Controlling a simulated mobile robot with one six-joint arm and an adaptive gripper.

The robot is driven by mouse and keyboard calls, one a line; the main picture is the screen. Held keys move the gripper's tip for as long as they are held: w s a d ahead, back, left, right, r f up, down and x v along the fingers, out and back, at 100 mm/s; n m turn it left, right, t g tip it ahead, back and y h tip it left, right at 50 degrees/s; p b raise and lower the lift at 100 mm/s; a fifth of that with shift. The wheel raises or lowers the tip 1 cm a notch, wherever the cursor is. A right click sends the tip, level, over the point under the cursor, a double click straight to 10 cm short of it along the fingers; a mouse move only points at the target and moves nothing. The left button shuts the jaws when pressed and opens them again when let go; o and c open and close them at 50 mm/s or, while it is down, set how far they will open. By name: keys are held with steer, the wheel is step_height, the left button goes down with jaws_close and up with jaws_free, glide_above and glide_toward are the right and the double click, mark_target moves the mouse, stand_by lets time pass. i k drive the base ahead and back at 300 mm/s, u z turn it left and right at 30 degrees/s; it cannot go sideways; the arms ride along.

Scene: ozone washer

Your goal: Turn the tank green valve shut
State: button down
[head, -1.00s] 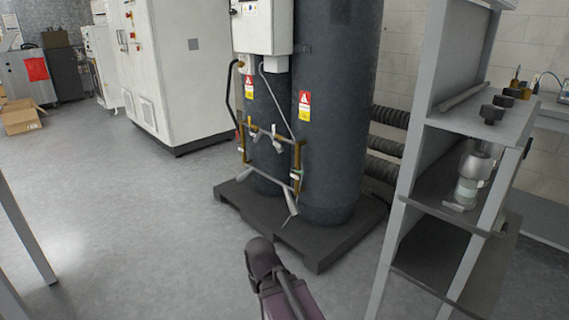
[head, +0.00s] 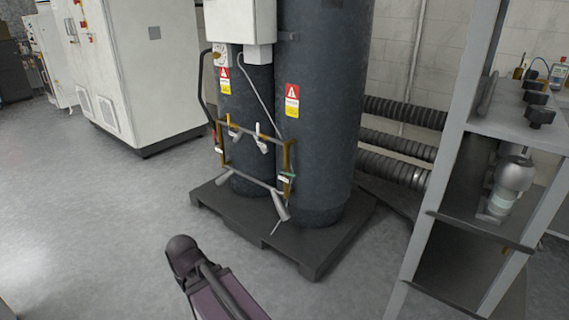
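Two tall dark grey tanks stand on a dark pallet (head: 335,233); the larger tank (head: 322,125) is at the right and the smaller tank (head: 246,110) at the left. A brass and grey pipe frame (head: 255,136) runs across their front. I cannot tell whether either valve is open or closed. My arm shows at the bottom, short of the pallet; my gripper's fingers are not in view.
A grey metal shelf (head: 450,165) with black knobs and a glass-and-metal device (head: 508,186) stands close at the right. Ribbed black hoses (head: 395,140) run behind the tanks. A white cabinet (head: 150,75) stands at the back left. The floor (head: 90,215) left of the pallet is clear.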

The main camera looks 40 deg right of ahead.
mark_target(282, 172)
steer(key=z, duration=0.35)
steer(key=i, duration=0.85)
steer(key=z, duration=0.55)
